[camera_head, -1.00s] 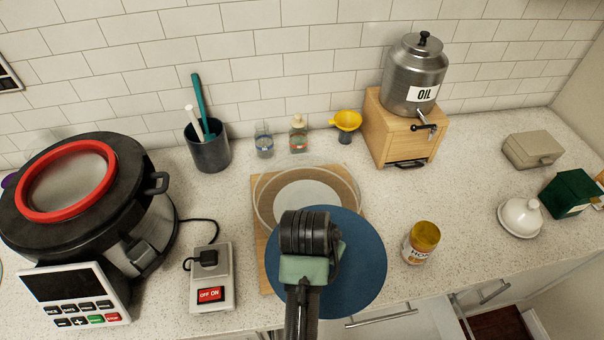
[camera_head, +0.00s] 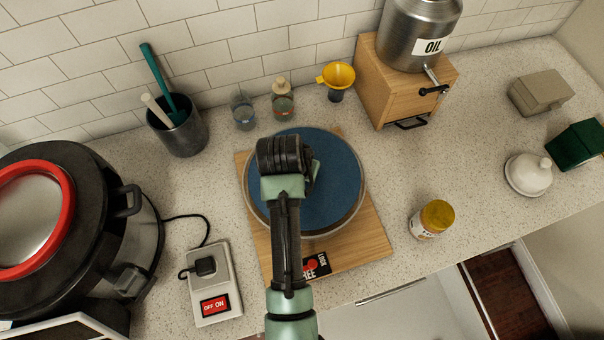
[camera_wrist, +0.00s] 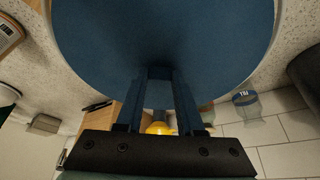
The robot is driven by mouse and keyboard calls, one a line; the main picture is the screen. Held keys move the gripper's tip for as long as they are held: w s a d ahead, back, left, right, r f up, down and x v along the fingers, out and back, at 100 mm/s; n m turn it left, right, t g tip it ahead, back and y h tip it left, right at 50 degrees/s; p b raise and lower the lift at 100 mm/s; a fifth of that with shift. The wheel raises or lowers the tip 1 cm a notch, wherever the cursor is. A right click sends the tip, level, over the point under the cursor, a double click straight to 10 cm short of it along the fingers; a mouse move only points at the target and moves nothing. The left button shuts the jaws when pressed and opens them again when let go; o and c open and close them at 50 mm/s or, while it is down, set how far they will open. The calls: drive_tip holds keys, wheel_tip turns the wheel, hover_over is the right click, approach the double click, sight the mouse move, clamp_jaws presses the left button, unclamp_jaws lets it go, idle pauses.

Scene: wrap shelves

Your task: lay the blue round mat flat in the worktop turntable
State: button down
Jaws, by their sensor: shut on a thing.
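The blue round mat (camera_head: 335,180) is over the turntable in the head view and covers most of it. The turntable's clear rim (camera_head: 362,200) shows around the mat, on a wooden board (camera_head: 350,240). My gripper (camera_head: 310,172) is shut on the mat near its middle left, with my arm hiding part of the mat. In the wrist view the mat (camera_wrist: 165,40) fills the top, with the fingers (camera_wrist: 158,100) at it. I cannot tell whether the mat touches the turntable floor or is just above it.
Behind stand a glass jar (camera_head: 243,110), a soap bottle (camera_head: 283,100) and a yellow funnel (camera_head: 337,78). An oil dispenser (camera_head: 410,75) is at back right, a honey jar (camera_head: 432,219) at right. A switch box (camera_head: 212,285) and a large cooker (camera_head: 70,230) are at left.

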drive_tip(key=shift+f+p, duration=0.35)
drive_tip(key=shift+f, duration=2.7)
drive_tip(key=shift+f, duration=0.1)
drive_tip(key=c, duration=0.5)
unclamp_jaws()
